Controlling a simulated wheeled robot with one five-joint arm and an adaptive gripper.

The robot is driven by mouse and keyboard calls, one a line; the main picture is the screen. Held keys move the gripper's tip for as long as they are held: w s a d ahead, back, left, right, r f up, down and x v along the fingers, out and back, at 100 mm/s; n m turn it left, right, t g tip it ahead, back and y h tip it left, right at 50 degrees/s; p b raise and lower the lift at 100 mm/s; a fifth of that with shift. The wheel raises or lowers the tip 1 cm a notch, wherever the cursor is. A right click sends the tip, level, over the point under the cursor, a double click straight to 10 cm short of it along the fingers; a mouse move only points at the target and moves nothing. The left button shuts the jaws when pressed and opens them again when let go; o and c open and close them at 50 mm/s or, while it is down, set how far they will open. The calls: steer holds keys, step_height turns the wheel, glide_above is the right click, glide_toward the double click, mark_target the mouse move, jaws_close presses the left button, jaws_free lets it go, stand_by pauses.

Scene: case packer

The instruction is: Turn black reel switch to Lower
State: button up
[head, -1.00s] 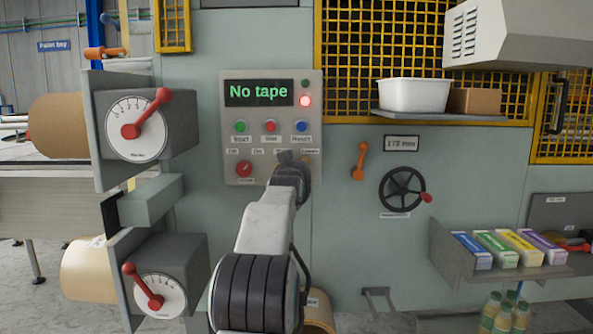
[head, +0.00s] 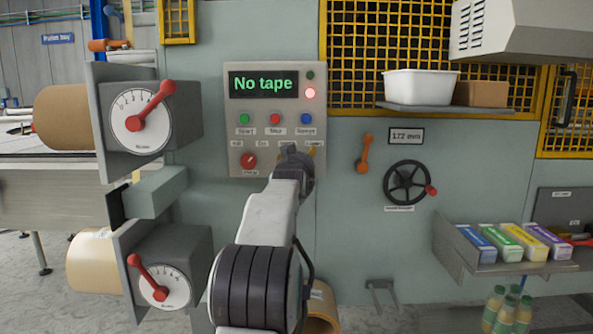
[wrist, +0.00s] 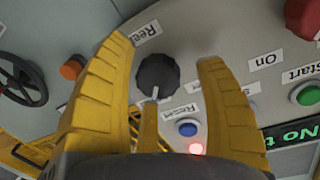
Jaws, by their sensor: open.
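The black reel switch (wrist: 157,76) is a round knob with a white pointer mark, set on the grey control panel (head: 240,160). In the wrist view its pointer faces down the picture. A "Reel" label (wrist: 139,32) is beside it. My gripper (wrist: 167,52) is open, with yellow fingers on the left and right of the knob and a narrow yellow part just below it. I cannot tell whether they touch it. In the head view my gripper (head: 296,160) hides the knob at the panel's lower right. The position labels around it are partly covered.
The display (head: 263,84) reads "No tape" beside a lit red lamp (head: 310,93). Green, red and blue buttons sit above the switches, and a red knob (head: 248,160) is to the left. An orange lever (head: 365,154) and a black handwheel (head: 407,183) are to the right.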

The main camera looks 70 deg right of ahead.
steer(key=v, duration=1)
steer(key=shift+a, duration=0.35)
stand_by(0.4)
